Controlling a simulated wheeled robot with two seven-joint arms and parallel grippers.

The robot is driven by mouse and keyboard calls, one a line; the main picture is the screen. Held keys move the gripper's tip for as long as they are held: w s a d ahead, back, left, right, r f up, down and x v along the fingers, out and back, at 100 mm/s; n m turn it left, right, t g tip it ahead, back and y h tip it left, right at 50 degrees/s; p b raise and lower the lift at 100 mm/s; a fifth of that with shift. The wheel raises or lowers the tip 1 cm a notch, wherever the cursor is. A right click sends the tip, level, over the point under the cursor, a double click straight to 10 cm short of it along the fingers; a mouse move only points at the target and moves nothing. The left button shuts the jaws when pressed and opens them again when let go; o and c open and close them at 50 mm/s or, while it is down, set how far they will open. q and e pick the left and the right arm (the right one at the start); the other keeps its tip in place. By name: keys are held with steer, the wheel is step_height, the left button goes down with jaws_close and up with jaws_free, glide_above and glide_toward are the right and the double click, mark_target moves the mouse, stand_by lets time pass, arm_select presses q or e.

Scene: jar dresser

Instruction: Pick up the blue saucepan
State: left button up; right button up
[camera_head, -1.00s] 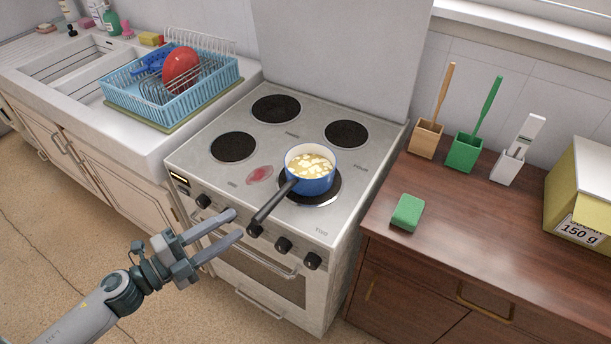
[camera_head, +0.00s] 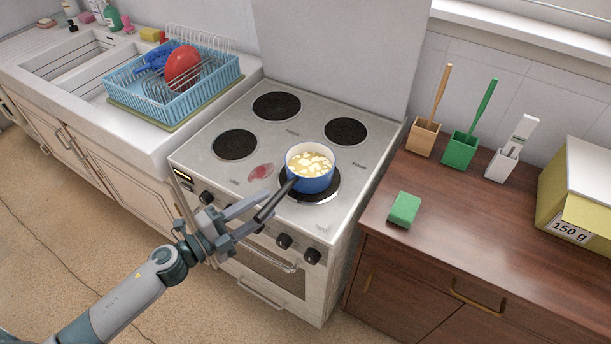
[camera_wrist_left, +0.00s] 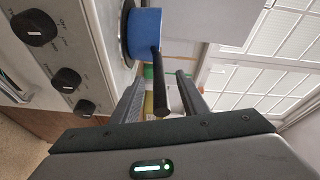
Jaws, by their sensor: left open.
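The blue saucepan (camera_head: 318,184) stands upright on the front right hotplate of the stove, with pale yellow chunks inside it. Its black handle (camera_head: 276,202) points toward the front left, out over the stove's front edge. My left gripper (camera_head: 262,209) is open at the handle's free end, in front of the stove. In the left wrist view, the saucepan (camera_wrist_left: 145,28) is ahead and its handle (camera_wrist_left: 157,85) comes back between my two open fingers, with gaps at both sides. My right gripper is not in view.
Stove knobs (camera_head: 284,241) and the oven door handle (camera_head: 268,260) lie close below my left gripper. A blue dish rack (camera_head: 178,108) stands at the left by the sink. A green sponge (camera_head: 404,209) lies on the wooden counter (camera_head: 468,236) at the right. Other hotplates are empty.

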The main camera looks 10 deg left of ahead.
mark_target(278, 197)
arm_select(q)
steer(key=shift+w+d+r+p, duration=0.1)
steer(key=shift+w+d+p, duration=0.25)
steer(key=shift+w+p, duration=0.15)
steer(key=p+x, duration=0.1)
steer(key=x, duration=0.2)
steer(key=shift+p, duration=0.3)
steer(key=shift+w+d+f, duration=0.2)
steer(key=shift+w+d, duration=0.15)
steer(key=shift+w, duration=0.05)
steer(key=shift+c, duration=0.5)
jaws_close()
